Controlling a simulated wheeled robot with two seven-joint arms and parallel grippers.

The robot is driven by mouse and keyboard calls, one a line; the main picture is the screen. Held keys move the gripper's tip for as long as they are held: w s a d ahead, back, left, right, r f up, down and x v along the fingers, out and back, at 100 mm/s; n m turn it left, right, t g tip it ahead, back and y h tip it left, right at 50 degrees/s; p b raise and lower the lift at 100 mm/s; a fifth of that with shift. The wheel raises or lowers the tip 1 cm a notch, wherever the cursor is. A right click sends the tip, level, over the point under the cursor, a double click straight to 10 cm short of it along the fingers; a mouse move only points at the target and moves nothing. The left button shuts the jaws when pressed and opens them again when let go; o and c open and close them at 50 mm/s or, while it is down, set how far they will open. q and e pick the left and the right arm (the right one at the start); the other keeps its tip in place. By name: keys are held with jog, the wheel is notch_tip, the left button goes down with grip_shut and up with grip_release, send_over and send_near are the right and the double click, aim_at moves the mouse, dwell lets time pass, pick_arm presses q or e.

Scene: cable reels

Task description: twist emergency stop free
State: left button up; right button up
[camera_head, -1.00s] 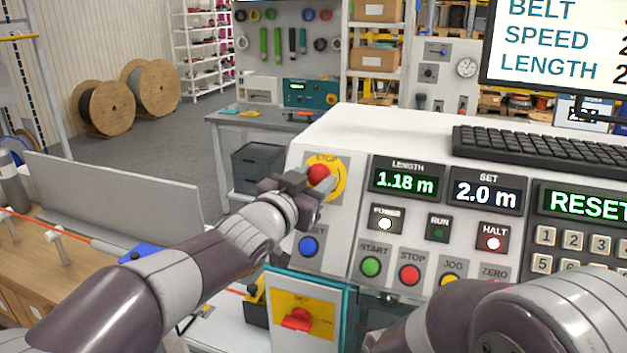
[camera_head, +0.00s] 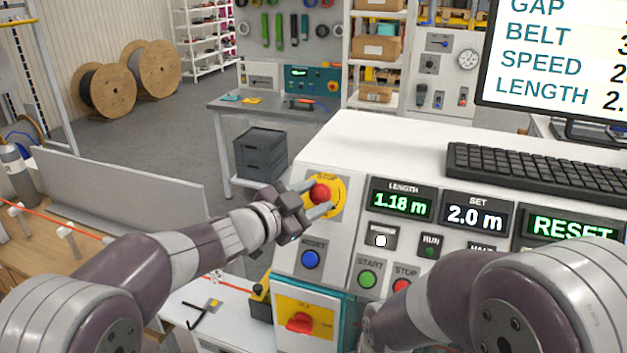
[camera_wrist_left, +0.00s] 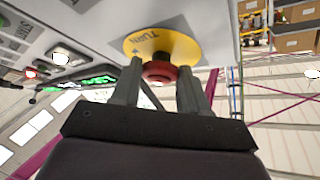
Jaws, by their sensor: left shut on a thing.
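The emergency stop is a red mushroom button (camera_head: 320,193) on a round yellow plate (camera_head: 339,197) at the upper left of the sloped control panel. My left gripper (camera_head: 318,199) is at the button with one finger on each side, shut on it. In the left wrist view the red button (camera_wrist_left: 159,72) sits between the two grey fingers (camera_wrist_left: 158,84), in front of the yellow plate (camera_wrist_left: 170,46) marked TURN. The fingers hide parts of the button's sides. My right arm shows at the lower right; its gripper is not visible.
A blue reset button (camera_head: 310,258) lies just below the stop. Green start (camera_head: 367,279) and red stop (camera_head: 401,286) buttons are lower right. Displays (camera_head: 401,200) and a keyboard (camera_head: 535,166) are to the right. A red rotary switch (camera_head: 300,322) is below.

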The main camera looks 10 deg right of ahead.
pick_arm(q)
jog(key=shift+w+a+r+m+g+p, duration=0.1)
jog(key=shift+m+g+p, duration=0.9)
jog(key=shift+m+p, duration=0.55)
pick_arm(e)
jog(key=shift+r, duration=1.95)
pick_arm(q)
jog(key=o, duration=1.1)
jog(key=shift+c, duration=0.2)
jog(key=shift+a+b, duration=0.25)
jog(key=shift+b, duration=0.05)
jog(key=b+v, duration=0.4)
jog(key=v, duration=0.8)
jog(key=shift+s, duration=0.2)
pick_arm(e)
notch_tip(320, 180, down, 5)
jog(key=shift+r, duration=0.1)
